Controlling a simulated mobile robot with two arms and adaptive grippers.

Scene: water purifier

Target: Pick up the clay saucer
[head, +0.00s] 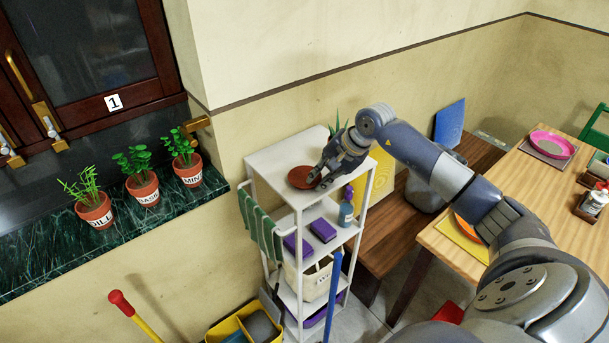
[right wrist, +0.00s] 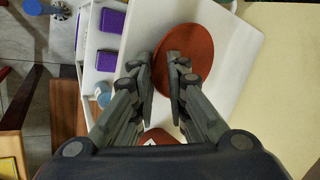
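The clay saucer (head: 301,177) is a flat reddish-brown disc lying on the top board of the white shelf unit (head: 275,160). In the right wrist view the saucer (right wrist: 212,42) lies ahead, partly covered by one finger. My right gripper (head: 318,177) is at the saucer's right side in the head view. In the right wrist view my right gripper (right wrist: 160,58) has its fingers apart, one over the saucer and one just outside its rim, with the rim between them. Contact cannot be told. My left gripper is not in view.
A green plant (head: 337,124) stands behind my right gripper on the shelf top. Lower shelves hold purple sponges (head: 322,230) and a bottle (head: 346,212). Potted herbs (head: 142,188) stand on the green sill at left. A wooden table (head: 520,188) is at right.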

